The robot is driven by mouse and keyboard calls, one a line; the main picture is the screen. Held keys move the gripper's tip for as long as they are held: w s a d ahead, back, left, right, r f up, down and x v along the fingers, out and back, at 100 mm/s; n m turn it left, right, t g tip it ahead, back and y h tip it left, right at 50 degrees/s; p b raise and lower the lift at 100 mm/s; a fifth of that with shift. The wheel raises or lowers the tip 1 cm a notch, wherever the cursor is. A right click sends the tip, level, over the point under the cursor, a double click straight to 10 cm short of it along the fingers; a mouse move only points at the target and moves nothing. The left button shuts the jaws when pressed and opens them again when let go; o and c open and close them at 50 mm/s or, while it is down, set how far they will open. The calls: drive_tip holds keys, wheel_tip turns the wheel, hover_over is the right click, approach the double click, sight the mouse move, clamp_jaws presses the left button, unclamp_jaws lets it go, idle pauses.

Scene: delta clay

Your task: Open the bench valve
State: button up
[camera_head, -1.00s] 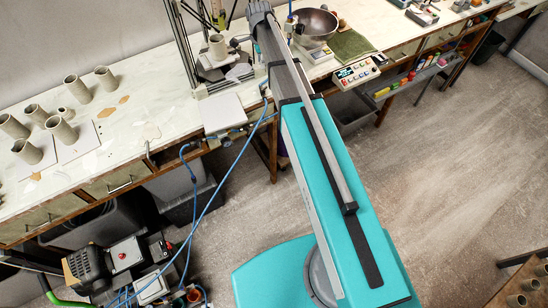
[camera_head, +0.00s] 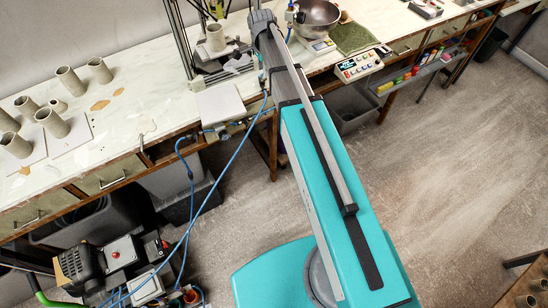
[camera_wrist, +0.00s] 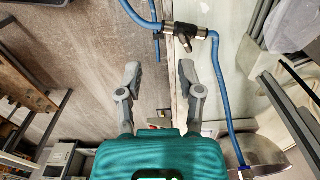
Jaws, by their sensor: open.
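The bench valve (camera_wrist: 186,32) is a metal fitting with a dark handle, joined to blue hoses at both ends, along the bench edge in the wrist view. A small fitting with blue hoses under the bench's front edge, likely this valve (camera_head: 222,134), shows in the head view. My gripper (camera_wrist: 160,72) is open and empty, its two grey fingers spread wide. In the wrist view the valve lies above and right of the fingertips, apart from them.
The bench (camera_head: 150,125) carries clay cups (camera_head: 68,80), a metal bowl (camera_head: 319,17) and a control box (camera_head: 358,64). A dark upright frame (camera_head: 184,40) stands near the valve. A blue hose (camera_head: 230,172) hangs to a machine (camera_head: 120,252) on the floor.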

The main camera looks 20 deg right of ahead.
drive_tip(key=s+f+n+b, duration=0.4)
drive_tip(key=s+f+b, duration=0.2)
drive_tip(key=f+b, duration=0.4)
drive_tip(key=s+f+n+b, duration=0.4)
drive_tip(key=s+f+b, duration=0.1)
drive_tip(key=f+b, duration=0.4)
drive_tip(key=s+f+n+b, duration=0.4)
drive_tip(key=s+f+b, duration=0.2)
drive_tip(key=f+b, duration=0.4)
drive_tip(key=shift+s+a+f+b, duration=0.3)
drive_tip(key=shift+s+a+f, duration=0.05)
drive_tip(key=shift+f, duration=0.3)
drive_tip(key=shift+r, duration=0.15)
idle(0.6)
drive_tip(key=w+d+r+m+p, duration=0.1)
drive_tip(key=w+r+p, duration=0.5)
drive_tip(key=r+p, duration=0.6)
drive_tip(key=w+d+r+m+p, duration=0.1)
drive_tip(key=w+r+m+p, duration=0.2)
drive_tip(key=w+r+p, duration=0.4)
drive_tip(key=w+r+m+t+y+p, duration=0.1)
drive_tip(key=w+r+m+p, duration=0.2)
drive_tip(key=r+p, duration=1.4)
drive_tip(key=w, duration=0.3)
drive_tip(key=shift+w+d, duration=0.35)
drive_tip(key=shift+d, duration=0.05)
